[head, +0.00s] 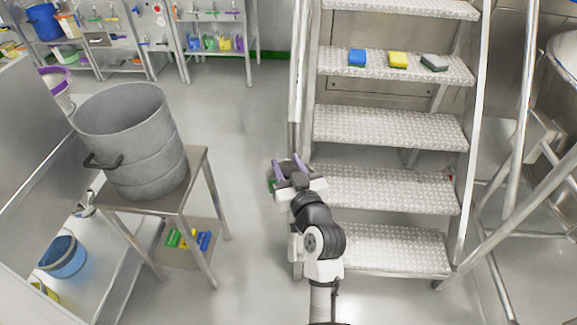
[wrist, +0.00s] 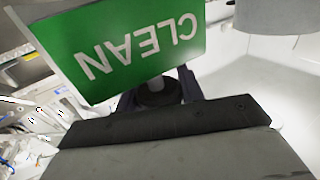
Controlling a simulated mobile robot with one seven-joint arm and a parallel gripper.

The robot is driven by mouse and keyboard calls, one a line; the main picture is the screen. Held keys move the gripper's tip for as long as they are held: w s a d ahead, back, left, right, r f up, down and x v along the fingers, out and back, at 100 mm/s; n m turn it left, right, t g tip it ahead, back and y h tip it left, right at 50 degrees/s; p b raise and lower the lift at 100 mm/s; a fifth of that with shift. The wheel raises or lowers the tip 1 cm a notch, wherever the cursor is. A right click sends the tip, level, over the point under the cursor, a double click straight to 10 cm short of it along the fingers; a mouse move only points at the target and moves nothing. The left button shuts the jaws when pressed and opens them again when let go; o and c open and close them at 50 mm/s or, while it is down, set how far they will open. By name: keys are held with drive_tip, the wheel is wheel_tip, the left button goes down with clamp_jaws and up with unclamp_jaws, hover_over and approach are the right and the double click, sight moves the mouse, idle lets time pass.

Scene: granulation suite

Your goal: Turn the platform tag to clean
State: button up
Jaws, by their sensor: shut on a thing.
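The platform tag (wrist: 135,45) fills the upper left of the wrist view. Its green face reads CLEAN, upside down and tilted in that picture. In the head view only a small green part of it (head: 271,185) shows beside my gripper (head: 289,163), at the left stair post. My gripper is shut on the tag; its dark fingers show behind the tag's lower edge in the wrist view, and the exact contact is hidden. The metal stair platform (head: 390,127) stands right of my gripper.
Blue, yellow and grey-green sponges (head: 397,60) lie on an upper step. A grey drum (head: 130,140) stands on a small metal table (head: 205,160) at left, with coloured items on its lower shelf. The floor (head: 245,125) between table and stairs is clear.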

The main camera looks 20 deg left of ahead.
drive_tip(key=shift+y, duration=0.3)
drive_tip(key=o, duration=1)
